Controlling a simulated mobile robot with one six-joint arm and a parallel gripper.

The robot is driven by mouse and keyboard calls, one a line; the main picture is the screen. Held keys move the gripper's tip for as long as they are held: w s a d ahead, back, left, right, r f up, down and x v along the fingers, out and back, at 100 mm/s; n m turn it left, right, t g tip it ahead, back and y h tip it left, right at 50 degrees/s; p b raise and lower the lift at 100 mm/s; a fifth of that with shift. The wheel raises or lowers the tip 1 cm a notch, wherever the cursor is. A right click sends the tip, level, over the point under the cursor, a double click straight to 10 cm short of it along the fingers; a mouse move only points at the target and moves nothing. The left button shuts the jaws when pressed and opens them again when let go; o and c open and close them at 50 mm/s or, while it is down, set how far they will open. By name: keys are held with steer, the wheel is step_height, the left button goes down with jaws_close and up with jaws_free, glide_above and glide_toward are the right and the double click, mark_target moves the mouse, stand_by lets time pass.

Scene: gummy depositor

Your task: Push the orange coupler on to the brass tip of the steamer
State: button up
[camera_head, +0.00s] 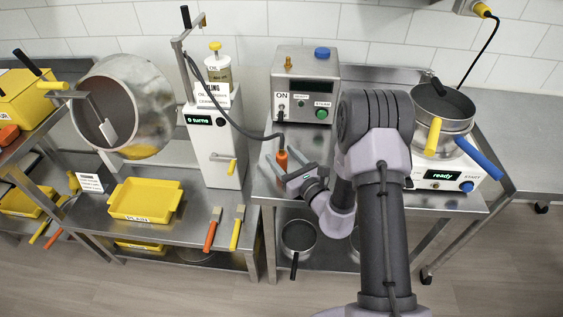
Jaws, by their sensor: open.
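The steamer (306,75) is a grey metal box with a dark display, a blue cap, a green button and an "ON" label. Its small brass tip (288,63) points up from the top left and is bare. The orange coupler (282,159) is upright in front of the steamer, low over the steel table, apart from the tip. A dark hose runs near its upper end. My gripper (284,161) is open, with its grey fingers on either side of the coupler. I cannot tell whether they touch it. My wrist is to the right of the coupler.
The white dosing machine (214,145) with a tall handle stands left of the steamer. The hose (236,122) arcs between them. On the right, a pot (443,105) with yellow and blue handles sits on a white heater. The yellow tray (145,200) lies lower left.

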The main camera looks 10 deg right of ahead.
mark_target(282, 148)
steer(key=shift+w+a, duration=0.1)
steer(key=shift+w, duration=0.3)
jaws_close()
steer(key=shift+r, duration=0.1)
steer(key=shift+r, duration=0.15)
step_height(282, 148, up, 3)
steer(key=shift+r+p, duration=0.2)
steer(key=shift+p, duration=0.9)
steer(key=a+r+p+v, duration=0.1)
steer(key=v, duration=1.5)
steer(key=shift+s+r+p, duration=0.2)
steer(key=shift+s+p, duration=0.05)
steer(key=shift+p, duration=0.05)
steer(key=shift+a, duration=0.1)
